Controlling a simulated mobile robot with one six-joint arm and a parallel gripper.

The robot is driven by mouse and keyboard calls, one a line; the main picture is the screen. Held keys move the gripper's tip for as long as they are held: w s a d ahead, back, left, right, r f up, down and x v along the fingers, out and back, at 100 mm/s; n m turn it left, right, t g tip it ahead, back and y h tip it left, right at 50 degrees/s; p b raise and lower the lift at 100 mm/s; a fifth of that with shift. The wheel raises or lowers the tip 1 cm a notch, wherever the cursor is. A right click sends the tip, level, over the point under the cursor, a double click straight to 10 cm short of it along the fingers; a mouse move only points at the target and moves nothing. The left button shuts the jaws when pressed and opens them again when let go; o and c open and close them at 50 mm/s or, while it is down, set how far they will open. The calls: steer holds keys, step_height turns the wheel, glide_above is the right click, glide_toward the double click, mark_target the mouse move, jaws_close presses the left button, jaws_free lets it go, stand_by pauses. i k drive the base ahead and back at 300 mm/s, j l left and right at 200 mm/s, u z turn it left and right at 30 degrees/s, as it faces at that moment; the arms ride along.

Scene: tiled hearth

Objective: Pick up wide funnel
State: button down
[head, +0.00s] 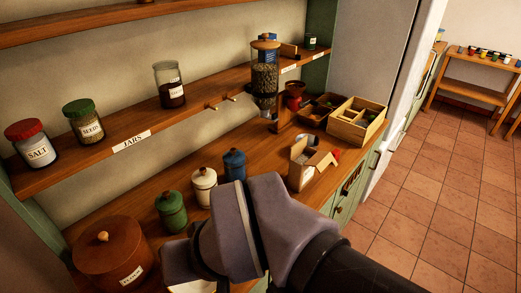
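I cannot pick out a wide funnel with certainty in the head view. A dark red flared piece (294,91) sits at the back of the counter, on what looks like a grinder; I cannot tell whether it is a funnel. My gripper (182,262) is low in the view, above the front of the counter, beside the green canister (171,212). My wrist hides part of the counter, and the fingertips are not clear. A pale rim (192,288) shows just below my gripper, mostly hidden.
Cream (204,187) and blue (235,165) canisters stand near my wrist, and a brown lidded crock (112,255) is at left. An open carton (308,164) and a wooden box (357,123) are at right. The shelf (140,142) above holds jars. The tiled floor (440,200) is clear.

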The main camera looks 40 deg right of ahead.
mark_target(308, 143)
steer(key=z, duration=1.7)
